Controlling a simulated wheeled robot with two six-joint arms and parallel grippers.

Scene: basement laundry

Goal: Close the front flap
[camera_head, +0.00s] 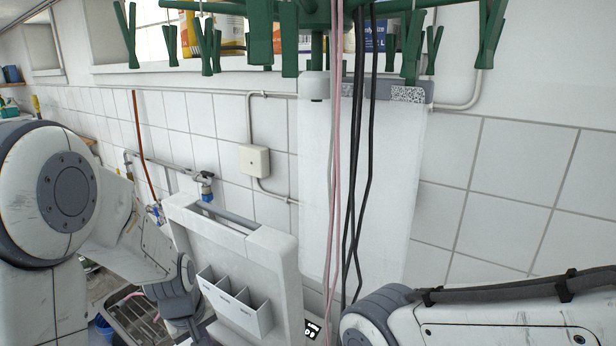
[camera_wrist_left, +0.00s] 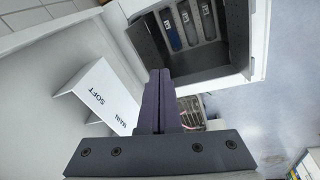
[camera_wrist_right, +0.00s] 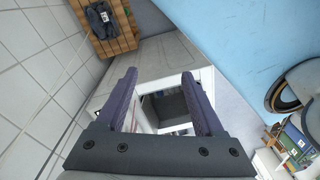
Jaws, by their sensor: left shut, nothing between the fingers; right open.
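I cannot make out for sure which part is the front flap. A white upright panel (camera_head: 282,272) carries a three-part detergent tray (camera_head: 236,301) on its face. That tray also shows in the left wrist view (camera_wrist_left: 105,92), labelled SOFT and MAIN. Beyond it is a white-rimmed opening with a dark grey inside (camera_wrist_left: 148,42). My left gripper (camera_wrist_left: 160,88) is shut and empty, in front of this opening and right of the tray. My right gripper (camera_wrist_right: 163,78) is open and empty, with a white-framed opening (camera_wrist_right: 166,80) showing between its fingers. The right gripper is outside the head view.
A green peg hanger (camera_head: 290,45) hangs overhead, with pink and black cords (camera_head: 350,170) running down in front of me. A tall white panel (camera_head: 400,170) stands at the tiled wall. A dark crate (camera_head: 140,318) is low at left. The right wrist view shows a wooden slatted surface (camera_wrist_right: 118,40).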

